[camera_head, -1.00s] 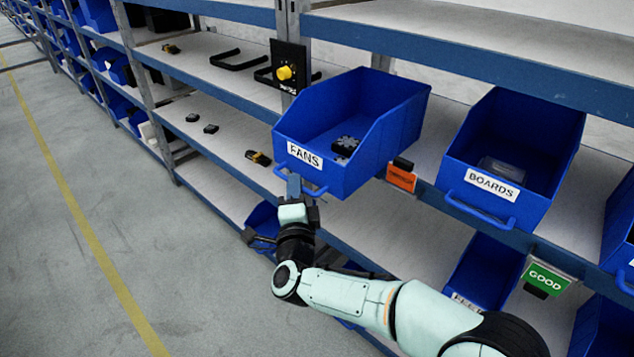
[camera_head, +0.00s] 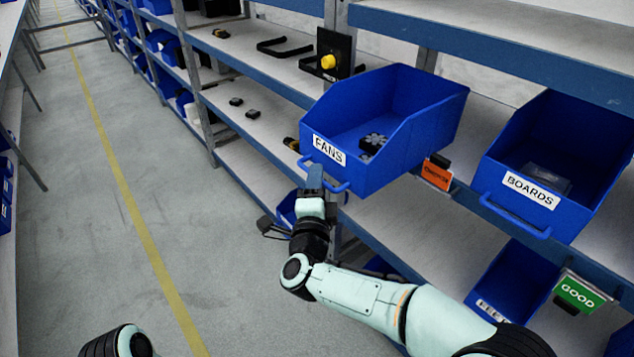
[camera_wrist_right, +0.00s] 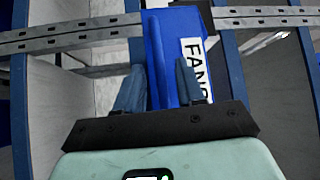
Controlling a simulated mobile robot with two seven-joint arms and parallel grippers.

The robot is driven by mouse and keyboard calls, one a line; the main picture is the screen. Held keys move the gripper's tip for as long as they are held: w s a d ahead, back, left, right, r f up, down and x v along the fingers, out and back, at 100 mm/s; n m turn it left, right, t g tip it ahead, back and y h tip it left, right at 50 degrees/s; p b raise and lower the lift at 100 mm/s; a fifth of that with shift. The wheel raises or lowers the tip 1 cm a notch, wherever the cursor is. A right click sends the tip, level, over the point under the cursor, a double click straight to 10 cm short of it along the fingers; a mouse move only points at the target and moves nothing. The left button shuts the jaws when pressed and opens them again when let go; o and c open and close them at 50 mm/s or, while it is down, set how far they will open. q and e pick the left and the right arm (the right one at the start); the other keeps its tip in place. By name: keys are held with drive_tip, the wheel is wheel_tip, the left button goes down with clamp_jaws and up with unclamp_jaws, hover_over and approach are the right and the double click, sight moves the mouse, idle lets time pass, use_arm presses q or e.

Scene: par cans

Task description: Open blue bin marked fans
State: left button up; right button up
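The blue bin marked FANS (camera_head: 385,135) sits on the shelf with its front jutting past the shelf edge. A dark fan part (camera_head: 372,143) lies inside. Its blue handle (camera_head: 335,184) crosses the front below the label. My right gripper (camera_head: 314,178) is at the left part of this handle. In the right wrist view, the fingers (camera_wrist_right: 160,88) stand apart, with a blue bar between them and the FANS label (camera_wrist_right: 194,75) behind the right finger. Contact with the bar cannot be told. Only a piece of my left arm shows at bottom left; its gripper is out of view.
The blue BOARDS bin (camera_head: 545,175) stands to the right, with an orange tag (camera_head: 436,175) between the bins. A green GOOD sign (camera_head: 580,292) and lower bins are below. A black part with a yellow knob (camera_head: 328,62) is on the shelf behind. The aisle floor (camera_head: 90,220) is clear.

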use_arm(q)
drive_tip(key=shift+w+a+f+b, duration=0.25)
drive_tip(key=shift+w+f+b, duration=0.1)
drive_tip(key=shift+w+f, duration=0.15)
use_arm(e)
drive_tip(key=s+a+f, duration=0.1)
drive_tip(key=s, duration=1.2)
drive_tip(key=shift+a+f, duration=0.25)
drive_tip(key=shift+f, duration=0.1)
